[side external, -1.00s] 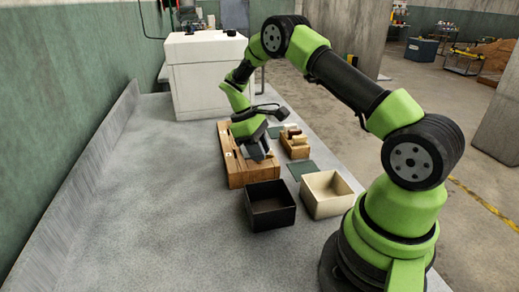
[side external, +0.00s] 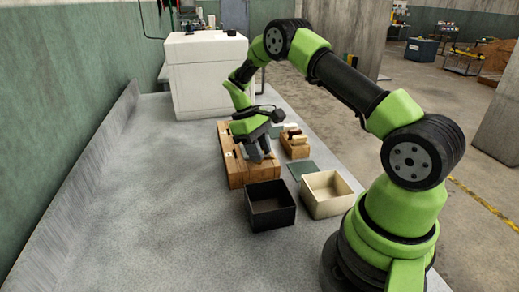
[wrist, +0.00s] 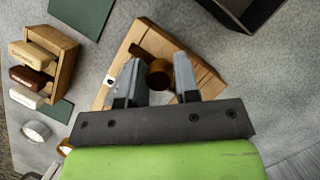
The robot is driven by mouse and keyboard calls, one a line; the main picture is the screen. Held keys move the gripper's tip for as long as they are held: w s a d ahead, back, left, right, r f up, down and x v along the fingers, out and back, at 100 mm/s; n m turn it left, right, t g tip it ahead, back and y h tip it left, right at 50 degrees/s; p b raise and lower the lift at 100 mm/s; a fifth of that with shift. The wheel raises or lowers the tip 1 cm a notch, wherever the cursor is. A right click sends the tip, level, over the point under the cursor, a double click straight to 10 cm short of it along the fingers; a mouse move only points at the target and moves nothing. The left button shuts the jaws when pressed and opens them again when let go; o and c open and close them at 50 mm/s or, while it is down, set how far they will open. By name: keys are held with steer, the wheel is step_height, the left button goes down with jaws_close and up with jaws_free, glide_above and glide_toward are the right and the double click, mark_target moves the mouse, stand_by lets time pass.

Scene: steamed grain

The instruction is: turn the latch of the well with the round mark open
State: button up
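The wooden block with the wells (side external: 236,171) lies on the grey bench under my gripper (side external: 258,158). In the wrist view the block (wrist: 125,62) shows behind the fingers, with a small white tag with a dark mark (wrist: 109,81) near its left edge; I cannot make out its shape. A round dark-brown knob (wrist: 159,73) is between the two fingertips of my gripper (wrist: 158,66), and brown latch parts show beside it. The fingers are apart around the knob; whether they touch it I cannot tell. The palm hides the near part of the block.
A small wooden rack (side external: 296,149) with several blocks stands to the right of the block. A black open box (side external: 270,224) and a cream open box (side external: 327,207) stand nearer the arm. A green mat (side external: 304,170) lies between. The bench to the left is clear.

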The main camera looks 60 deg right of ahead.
steer(key=o, duration=0.3)
steer(key=v, duration=1)
